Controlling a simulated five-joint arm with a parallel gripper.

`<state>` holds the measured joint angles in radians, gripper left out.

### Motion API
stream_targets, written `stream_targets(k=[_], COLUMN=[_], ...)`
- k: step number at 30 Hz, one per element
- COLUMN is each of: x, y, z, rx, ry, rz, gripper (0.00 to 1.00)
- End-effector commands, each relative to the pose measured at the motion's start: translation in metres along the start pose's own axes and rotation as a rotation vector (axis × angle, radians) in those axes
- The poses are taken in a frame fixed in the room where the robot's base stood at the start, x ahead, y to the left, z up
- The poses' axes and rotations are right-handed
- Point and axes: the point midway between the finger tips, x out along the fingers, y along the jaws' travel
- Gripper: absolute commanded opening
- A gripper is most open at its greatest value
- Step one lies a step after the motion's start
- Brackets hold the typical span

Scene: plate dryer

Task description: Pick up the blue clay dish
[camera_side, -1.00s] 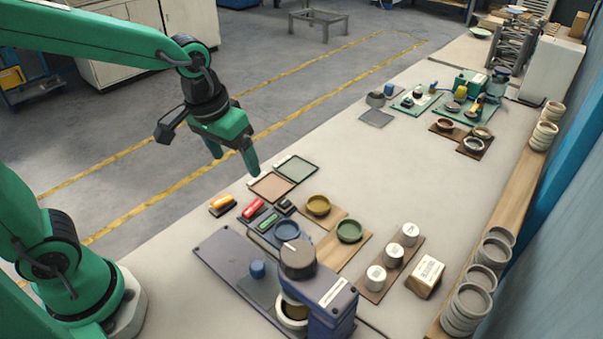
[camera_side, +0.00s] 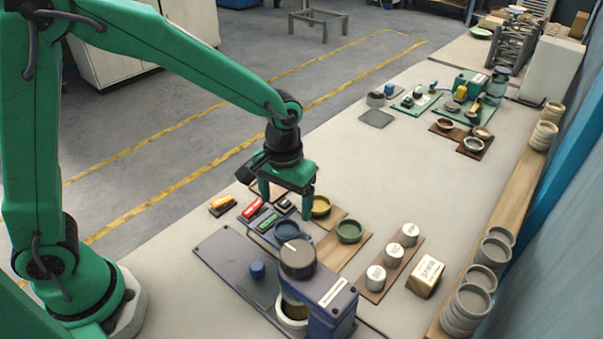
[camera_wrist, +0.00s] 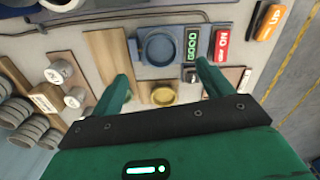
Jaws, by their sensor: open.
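The blue clay dish (camera_side: 287,229) sits on a blue-grey plate behind the dark press knob in the side view. In the wrist view the dish (camera_wrist: 160,47) is round and shallow, ahead of the fingertips and between their lines. My gripper (camera_side: 286,207) is open and empty, pointing down just above the dishes, near the blue dish. In the wrist view its two green fingers (camera_wrist: 162,72) stand wide apart. A yellow dish (camera_wrist: 163,94) shows between the fingers, nearer the palm.
A green dish (camera_side: 349,231) sits on a wooden board right of the blue one. The blue press (camera_side: 325,296) stands close in front. A green block marked GOOD (camera_wrist: 192,44) and a red block (camera_wrist: 222,44) lie beside the dish. The table's middle (camera_side: 440,195) is clear.

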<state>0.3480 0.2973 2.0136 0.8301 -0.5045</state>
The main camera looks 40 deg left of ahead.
Motion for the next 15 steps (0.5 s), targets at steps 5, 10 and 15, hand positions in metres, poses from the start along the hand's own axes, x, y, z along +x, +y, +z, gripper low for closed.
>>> stream_targets(k=[5,10,15], x=[0.012,0.024,0.026], y=[-0.001,-0.001,-0.001], z=[0.001,0.001,0.0], rx=[0.0,0.0,0.0], ry=[-0.003,-0.003,-0.001], rz=[-0.002,-0.002,0.0], gripper=[0.79,0.79,0.79])
